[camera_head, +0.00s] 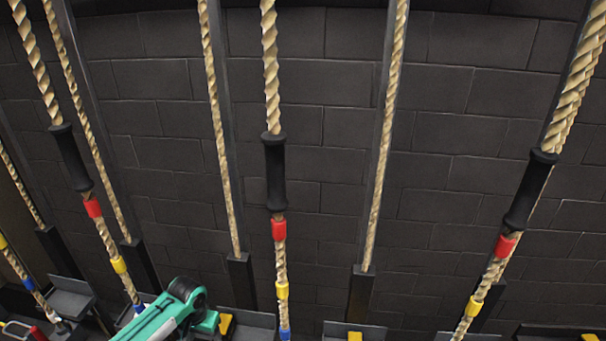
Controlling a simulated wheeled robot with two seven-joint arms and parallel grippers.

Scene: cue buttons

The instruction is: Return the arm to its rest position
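Neither of my grippers shows in the head view. A teal part with a black rounded end (178,310) comes up from the bottom edge, left of the middle. It looks like a link of an arm, but I cannot tell which one. No fingertips show on it, and the rest of it is cut off by the frame.
Thick ropes with black grips (275,172), (530,190), (70,158) and red, yellow and blue bands hang in front of a dark block wall (330,60). Thinner ropes run into black sockets (361,294). Grey brackets (68,300) with some yellow parts (225,324) line the bottom.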

